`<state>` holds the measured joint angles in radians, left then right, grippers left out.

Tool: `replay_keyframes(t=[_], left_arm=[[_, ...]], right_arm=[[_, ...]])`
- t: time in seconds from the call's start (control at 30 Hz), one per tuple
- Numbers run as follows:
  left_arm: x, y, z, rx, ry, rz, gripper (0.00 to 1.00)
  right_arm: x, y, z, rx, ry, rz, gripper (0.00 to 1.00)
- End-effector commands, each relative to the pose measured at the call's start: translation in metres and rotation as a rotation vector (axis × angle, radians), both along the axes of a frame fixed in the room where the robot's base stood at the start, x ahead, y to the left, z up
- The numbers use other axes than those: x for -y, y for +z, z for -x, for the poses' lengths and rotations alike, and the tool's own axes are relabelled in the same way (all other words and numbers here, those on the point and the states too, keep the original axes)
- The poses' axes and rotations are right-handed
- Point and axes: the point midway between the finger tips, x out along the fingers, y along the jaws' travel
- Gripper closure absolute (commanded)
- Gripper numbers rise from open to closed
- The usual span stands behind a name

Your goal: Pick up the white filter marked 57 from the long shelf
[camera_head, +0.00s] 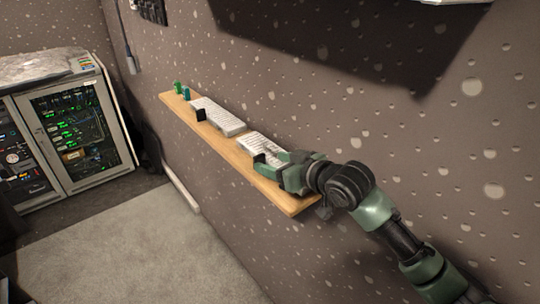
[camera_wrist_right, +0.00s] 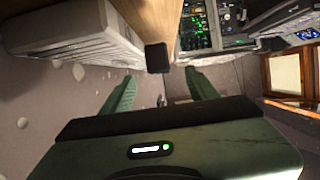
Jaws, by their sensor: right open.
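The long shelf (camera_head: 230,152) is a narrow wooden board along the wall; its edge also shows in the right wrist view (camera_wrist_right: 151,16). Two white slotted blocks lie on it: a farther one (camera_head: 217,114) and a nearer one (camera_head: 262,148). No marking 57 is readable on either. A white slotted block (camera_wrist_right: 75,38) also shows at upper left in the right wrist view. My right gripper (camera_head: 282,171) is at the shelf's near part, beside the nearer block. In its wrist view the fingers (camera_wrist_right: 158,80) are apart with nothing held. My left gripper is out of view.
Green (camera_head: 177,87) and teal (camera_head: 186,92) pieces stand at the far end. A glass-fronted equipment cabinet (camera_head: 75,130) is at left. The carpet (camera_head: 130,250) is clear.

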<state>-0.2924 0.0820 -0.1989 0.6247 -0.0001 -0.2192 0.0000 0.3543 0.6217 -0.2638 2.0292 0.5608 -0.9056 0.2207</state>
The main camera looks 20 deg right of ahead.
Motion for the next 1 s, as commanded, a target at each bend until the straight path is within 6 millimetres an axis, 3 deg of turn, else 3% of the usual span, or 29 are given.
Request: replay_keyframes(t=[0.27,0.5,0.77,0.9,0.97,1.0], left_arm=[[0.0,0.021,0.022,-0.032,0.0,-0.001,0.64],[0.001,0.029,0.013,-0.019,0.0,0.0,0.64],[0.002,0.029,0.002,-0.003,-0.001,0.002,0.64],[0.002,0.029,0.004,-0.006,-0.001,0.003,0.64],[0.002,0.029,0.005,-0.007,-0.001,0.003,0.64],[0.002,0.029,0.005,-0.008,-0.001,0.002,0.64]], right_arm=[[-0.009,-0.005,-0.032,-0.002,0.0,-0.002,0.41],[-0.017,-0.017,-0.054,-0.001,0.002,0.001,0.41],[-0.017,-0.02,-0.056,0.001,0.002,0.001,0.41],[-0.017,-0.02,-0.056,0.0,0.002,0.002,0.8],[-0.017,-0.02,-0.056,-0.001,0.003,0.001,0.97],[-0.017,-0.02,-0.056,0.0,0.002,0.002,1.0]])
